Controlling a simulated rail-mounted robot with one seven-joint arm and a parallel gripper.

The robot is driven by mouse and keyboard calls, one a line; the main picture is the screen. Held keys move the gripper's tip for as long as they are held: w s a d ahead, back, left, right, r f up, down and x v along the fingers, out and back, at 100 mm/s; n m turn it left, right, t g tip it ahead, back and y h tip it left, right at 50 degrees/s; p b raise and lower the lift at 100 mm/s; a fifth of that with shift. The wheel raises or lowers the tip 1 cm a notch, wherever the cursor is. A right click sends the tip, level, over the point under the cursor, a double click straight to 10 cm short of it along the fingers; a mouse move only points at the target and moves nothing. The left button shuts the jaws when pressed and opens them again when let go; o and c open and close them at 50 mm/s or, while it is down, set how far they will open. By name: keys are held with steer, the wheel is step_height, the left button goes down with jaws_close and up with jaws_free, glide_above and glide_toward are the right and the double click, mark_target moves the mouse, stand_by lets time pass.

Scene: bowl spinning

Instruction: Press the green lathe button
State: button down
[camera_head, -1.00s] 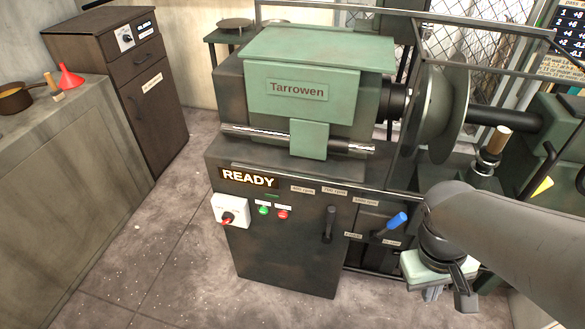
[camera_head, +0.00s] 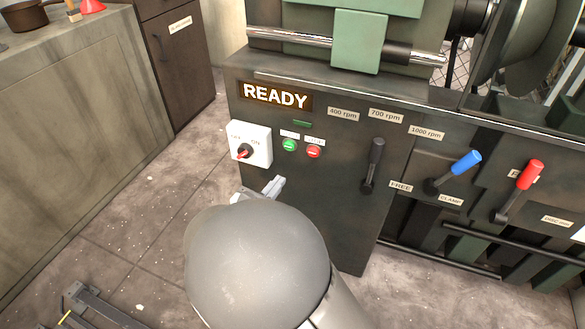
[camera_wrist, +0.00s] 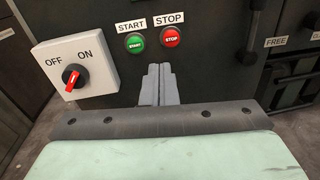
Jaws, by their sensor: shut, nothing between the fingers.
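The green START button (camera_head: 289,145) is on the lathe's dark front panel, and it also shows in the wrist view (camera_wrist: 135,42). The red STOP button (camera_head: 313,152) is just right of it and shows in the wrist view (camera_wrist: 171,37). My gripper (camera_head: 276,184) is shut and empty, in front of the panel and below the buttons. In the wrist view its fingertips (camera_wrist: 159,70) lie together, below and between the two buttons, a little right of the green one. I see no contact with either button. The lathe's sign (camera_head: 275,96) reads READY.
A white OFF/ON switch box (camera_head: 251,145) with a red-tipped knob is left of the buttons. A black lever (camera_head: 373,165), a blue lever (camera_head: 457,171) and a red lever (camera_head: 519,190) stick out to the right. Floor is open left of the lathe.

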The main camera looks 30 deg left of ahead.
mark_target(288, 147)
steer(key=a, duration=0.1)
steer(key=s+a+f+n+y, duration=0.1)
steer(key=s+a+y, duration=0.1)
steer(key=shift+s+f+n, duration=0.1)
steer(key=shift+f+n, duration=0.15)
steer(key=shift+n, duration=0.15)
steer(key=b+x, duration=0.5)
steer(key=x, duration=0.8)
steer(key=shift+f, duration=0.15)
steer(key=shift+w, duration=0.55)
